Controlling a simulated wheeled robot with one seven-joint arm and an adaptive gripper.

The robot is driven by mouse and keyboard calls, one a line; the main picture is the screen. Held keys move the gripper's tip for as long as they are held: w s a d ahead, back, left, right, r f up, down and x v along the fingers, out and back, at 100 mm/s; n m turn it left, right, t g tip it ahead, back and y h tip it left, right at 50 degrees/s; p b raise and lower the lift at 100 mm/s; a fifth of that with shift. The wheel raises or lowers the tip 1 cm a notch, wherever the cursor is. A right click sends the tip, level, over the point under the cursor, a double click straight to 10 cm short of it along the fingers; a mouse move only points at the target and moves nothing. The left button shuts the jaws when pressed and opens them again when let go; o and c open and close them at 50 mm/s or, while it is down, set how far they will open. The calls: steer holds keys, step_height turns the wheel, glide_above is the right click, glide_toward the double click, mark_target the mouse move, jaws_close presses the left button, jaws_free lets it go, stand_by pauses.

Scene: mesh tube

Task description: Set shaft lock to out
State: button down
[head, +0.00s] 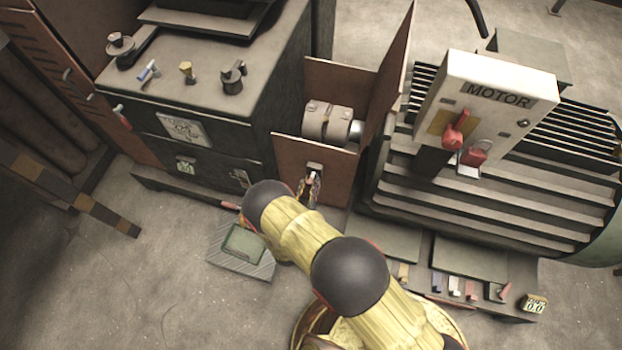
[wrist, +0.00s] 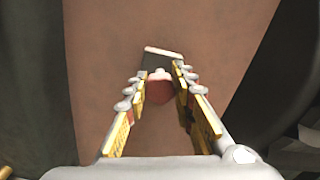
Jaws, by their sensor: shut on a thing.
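The shaft lock appears as a small plate with a red knob on the front of the brown guard panel. In the head view its plate (head: 315,170) shows just above my gripper (head: 309,188). In the wrist view the red knob (wrist: 159,90) sits between the fingers of my gripper (wrist: 160,82), with the dark, pale-edged plate (wrist: 164,58) behind it. My gripper is shut on the knob. The fingers hide the knob's sides. No in or out marking is readable.
The brown guard panel (head: 290,160) stands around a shaft coupling (head: 328,122). The motor (head: 480,190), with its red-handled switch box (head: 487,95), is to the right. A dark cabinet (head: 200,120) with several small fittings is to the left. A grey pad (head: 236,262) lies on the floor.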

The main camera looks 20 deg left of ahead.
steer(key=shift+s+d, duration=0.1)
steer(key=shift+s, duration=0.7)
steer(key=c, duration=1.6)
jaws_free()
steer(key=shift+o, duration=0.7)
steer(key=s, duration=0.7)
steer(key=shift+s+d, duration=0.3)
steer(key=shift+d, duration=0.1)
steer(key=shift+f, duration=0.15)
